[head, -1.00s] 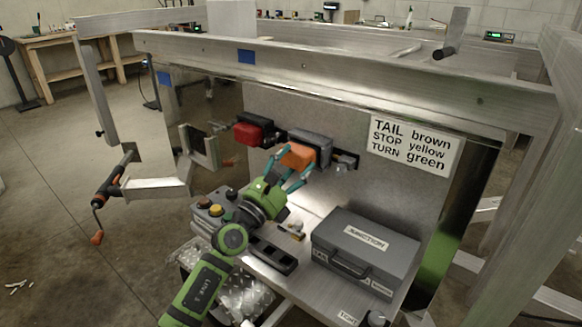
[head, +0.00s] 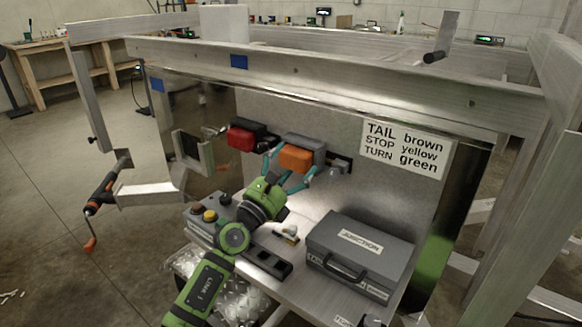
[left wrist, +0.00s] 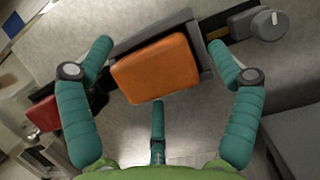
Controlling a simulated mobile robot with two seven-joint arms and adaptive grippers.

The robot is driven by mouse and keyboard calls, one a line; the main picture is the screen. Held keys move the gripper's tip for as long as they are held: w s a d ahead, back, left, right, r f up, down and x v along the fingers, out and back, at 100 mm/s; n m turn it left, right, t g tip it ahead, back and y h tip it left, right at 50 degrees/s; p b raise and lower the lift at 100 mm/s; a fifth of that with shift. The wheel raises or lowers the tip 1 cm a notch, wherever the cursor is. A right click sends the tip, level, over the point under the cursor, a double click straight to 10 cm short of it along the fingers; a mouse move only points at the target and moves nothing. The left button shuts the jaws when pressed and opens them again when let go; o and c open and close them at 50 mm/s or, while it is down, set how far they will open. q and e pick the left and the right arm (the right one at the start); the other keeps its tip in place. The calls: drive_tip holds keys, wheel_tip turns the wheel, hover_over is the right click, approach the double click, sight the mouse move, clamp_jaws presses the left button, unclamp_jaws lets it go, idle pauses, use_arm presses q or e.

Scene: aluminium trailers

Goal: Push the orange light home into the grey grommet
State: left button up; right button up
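The orange light (head: 295,159) sits at the front of a grey grommet (head: 306,142) on the upright metal panel. My left gripper (head: 289,168), green with teal fingers, is in front of it. In the left wrist view the orange light (left wrist: 157,68) lies between the spread fingers (left wrist: 160,47), with a visible gap on both sides, and a third finger is below it. The grey grommet (left wrist: 150,32) shows along the light's upper edge. How deep the light sits cannot be told. My right gripper is not in view.
A red light (head: 242,138) in a dark holder is to the left on the panel. A grey knob piece (head: 338,167) is just right of the grommet. Below, a shelf carries a grey junction case (head: 360,252) and a button box (head: 208,218). A wiring label (head: 402,148) is at right.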

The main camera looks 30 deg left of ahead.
use_arm(q)
drive_tip(key=shift+f, duration=0.1)
drive_tip(key=shift+s+f, duration=0.2)
drive_tip(key=shift+s, duration=0.35)
drive_tip(key=v, duration=1)
drive_tip(key=shift+s, duration=0.45)
